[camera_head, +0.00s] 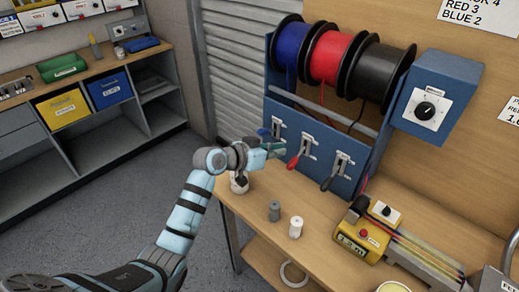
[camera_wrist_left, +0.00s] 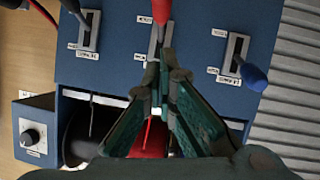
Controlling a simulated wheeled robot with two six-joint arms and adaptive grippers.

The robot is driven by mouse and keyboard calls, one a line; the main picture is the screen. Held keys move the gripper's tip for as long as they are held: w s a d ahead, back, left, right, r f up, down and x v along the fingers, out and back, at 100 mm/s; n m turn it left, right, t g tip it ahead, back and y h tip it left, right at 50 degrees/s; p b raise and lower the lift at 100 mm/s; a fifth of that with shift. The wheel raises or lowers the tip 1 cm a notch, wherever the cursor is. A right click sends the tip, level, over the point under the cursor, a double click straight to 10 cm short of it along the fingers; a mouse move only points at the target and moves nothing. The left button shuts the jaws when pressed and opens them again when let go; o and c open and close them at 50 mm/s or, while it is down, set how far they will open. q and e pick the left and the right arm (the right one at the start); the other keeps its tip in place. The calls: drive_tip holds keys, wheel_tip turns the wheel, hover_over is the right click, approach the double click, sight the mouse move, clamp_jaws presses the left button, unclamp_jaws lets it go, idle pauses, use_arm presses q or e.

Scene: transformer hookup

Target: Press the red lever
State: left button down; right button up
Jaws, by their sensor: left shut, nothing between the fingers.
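The red lever (camera_head: 293,163) is the middle one of three on the front of the blue spool stand (camera_head: 345,178). Its red handle also shows at the top of the left wrist view (camera_wrist_left: 161,10). My left gripper (camera_head: 281,151) is shut and empty, in front of the stand between the blue and red levers as the head view shows it. In the left wrist view its fingertips (camera_wrist_left: 165,62) lie over the red lever's slot, close to the handle; I cannot tell whether they touch. My right gripper is not in view.
The blue lever (camera_wrist_left: 252,76) and black lever (camera_wrist_left: 74,8) flank the red one. Blue, red (camera_head: 331,56) and black spools sit above. On the bench stand a grey cylinder (camera_head: 274,211), a white cylinder (camera_head: 296,228) and a yellow device (camera_head: 358,240). A dial box (camera_head: 430,105) is at right.

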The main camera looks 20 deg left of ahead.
use_arm(q)
drive_tip(key=f+v, duration=0.1)
drive_tip(key=v, duration=0.7)
drive_tip(key=shift+s, duration=0.35)
drive_tip(key=shift+a+f, duration=0.1)
